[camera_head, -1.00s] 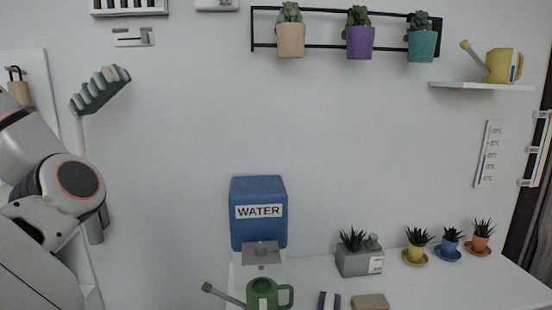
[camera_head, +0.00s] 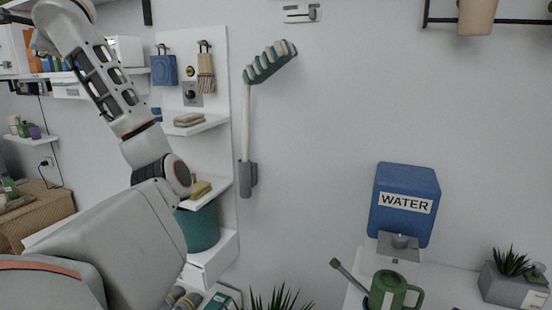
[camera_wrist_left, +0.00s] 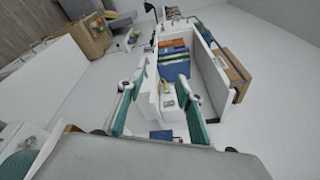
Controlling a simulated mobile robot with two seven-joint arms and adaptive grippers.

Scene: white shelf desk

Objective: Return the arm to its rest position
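My left arm (camera_head: 150,150) comes in from the lower left of the head view and reaches up to the top left corner. Its gripper cannot be made out there. In the left wrist view my left gripper (camera_wrist_left: 160,108) shows two teal-padded fingers spread apart. Nothing is between them; a white shelf unit (camera_wrist_left: 218,85) with blue and orange items shows beyond the gap. My right gripper is in neither view.
A white shelf panel (camera_head: 222,80) stands close behind the arm. A teal bin (camera_head: 199,228) is low beside it. A blue water tank (camera_head: 404,181) and green watering can (camera_head: 390,290) stand right. The middle wall area is clear.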

